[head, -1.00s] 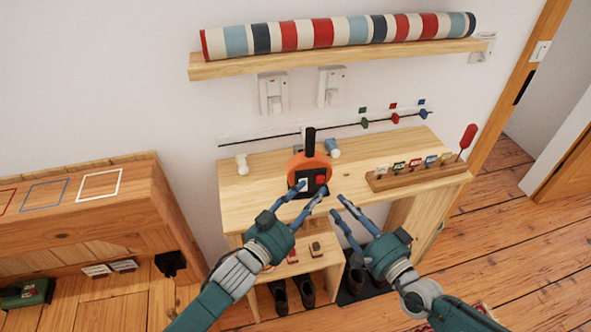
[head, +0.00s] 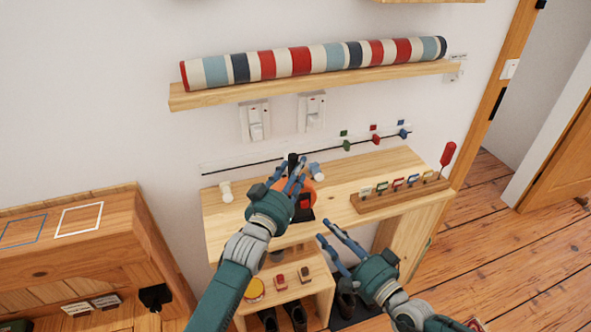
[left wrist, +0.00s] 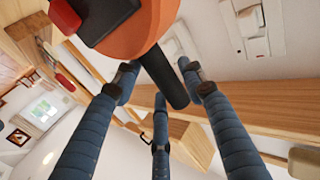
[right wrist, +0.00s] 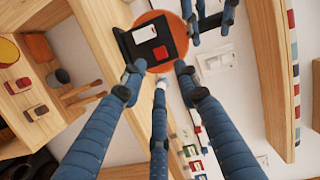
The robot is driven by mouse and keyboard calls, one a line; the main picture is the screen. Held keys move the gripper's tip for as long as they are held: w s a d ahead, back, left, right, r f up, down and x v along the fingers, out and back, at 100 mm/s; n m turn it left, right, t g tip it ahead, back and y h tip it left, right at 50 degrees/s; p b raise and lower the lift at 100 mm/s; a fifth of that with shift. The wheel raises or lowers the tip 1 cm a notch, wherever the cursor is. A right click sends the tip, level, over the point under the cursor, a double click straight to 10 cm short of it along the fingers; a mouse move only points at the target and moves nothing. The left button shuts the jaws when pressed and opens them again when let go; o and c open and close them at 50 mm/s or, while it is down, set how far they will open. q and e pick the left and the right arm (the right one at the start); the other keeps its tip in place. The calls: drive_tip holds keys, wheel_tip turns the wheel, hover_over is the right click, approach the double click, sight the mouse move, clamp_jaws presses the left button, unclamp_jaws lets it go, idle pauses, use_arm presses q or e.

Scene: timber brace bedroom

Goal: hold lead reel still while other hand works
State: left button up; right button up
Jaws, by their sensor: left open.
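The lead reel stands on the wooden shelf top. It has an orange disc (head: 312,190), a black upright handle and a black front box with a red switch, partly hidden behind my left gripper. My left gripper (head: 291,182) is open, its blue fingers around or just before the black handle (left wrist: 165,82); I cannot tell whether they touch it. The left wrist view shows the handle between the spread fingertips. My right gripper (head: 331,246) is open and empty, in front of and below the shelf-top edge. The right wrist view shows the orange disc (right wrist: 177,28) beyond its fingertips.
A white peg (head: 226,192) and a blue-white one (head: 317,171) are nearby. Wall sockets (head: 256,122) and a shelf with a striped roll (head: 315,60) are above.

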use_arm(q)
drive_tip(key=shift+w+d, duration=0.25)
drive_tip(key=shift+w, duration=0.25)
clamp_jaws()
use_arm(e)
drive_tip(key=c, duration=0.3)
drive_tip(key=shift+s+a+m, duration=0.15)
drive_tip(key=shift+a+m, duration=0.1)
drive_tip(key=shift+m, duration=0.15)
drive_tip(key=c, duration=0.4)
drive_tip(key=s+a+m, duration=0.1)
drive_tip(key=m, duration=0.1)
drive_tip(key=s+a+m+t+h, duration=0.1)
drive_tip(key=m, duration=0.2)
drive_tip(key=s+a+m, duration=0.1)
drive_tip(key=m, duration=0.2)
drive_tip(key=shift+a+r+t, duration=0.1)
drive_tip(key=shift+r+t, duration=0.05)
drive_tip(key=shift+t, duration=0.15)
clamp_jaws()
drive_tip(key=s+m+h, duration=0.1)
drive_tip(key=m, duration=0.4)
drive_tip(key=s+m+h, duration=0.1)
drive_tip(key=m+h, duration=0.1)
drive_tip(key=m, duration=0.2)
drive_tip(key=s+m+t+h, duration=0.1)
drive_tip(key=m, duration=0.4)
drive_tip(key=shift+s+f+m+h, duration=0.15)
drive_tip(key=shift+f+m+h, duration=0.15)
